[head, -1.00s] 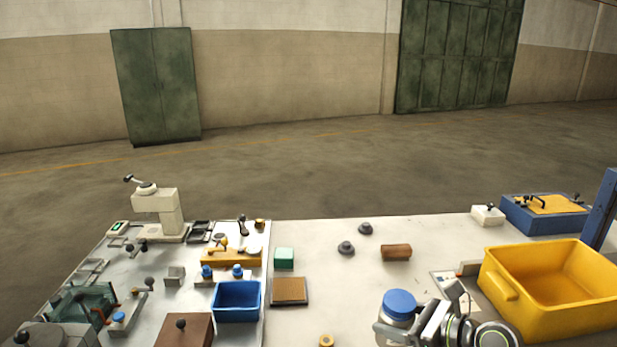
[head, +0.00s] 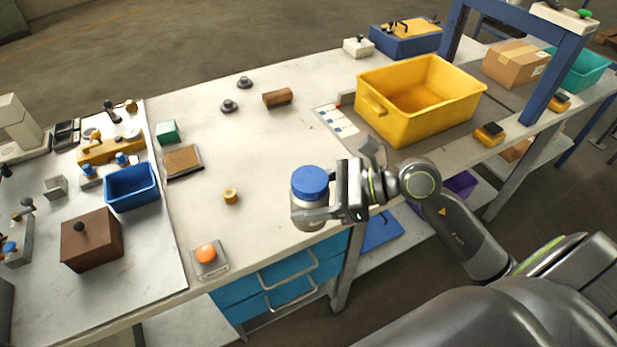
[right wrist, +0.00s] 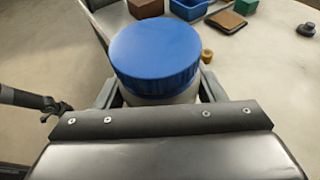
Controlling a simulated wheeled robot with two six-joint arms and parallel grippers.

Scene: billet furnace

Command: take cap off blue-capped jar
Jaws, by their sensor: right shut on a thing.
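The blue-capped jar (head: 309,212) is a grey-white jar with a wide blue cap (head: 310,182) on top. My right gripper (head: 312,212) is shut around the jar's body, below the cap, and holds it upright at the table's front edge. In the right wrist view the blue cap (right wrist: 155,48) fills the upper middle, with the fingers on either side of the jar (right wrist: 160,97). The cap sits on the jar. I cannot tell whether the jar's base touches anything. My left gripper does not show in the head view; a dark arm link (right wrist: 25,98) shows at the left of the wrist view.
A yellow bin (head: 385,125) stands behind the jar to the right. A small orange ring (head: 231,196) and an orange button box (head: 207,258) lie left of the jar. A blue bin (head: 131,200) and a brown box (head: 90,240) are farther left.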

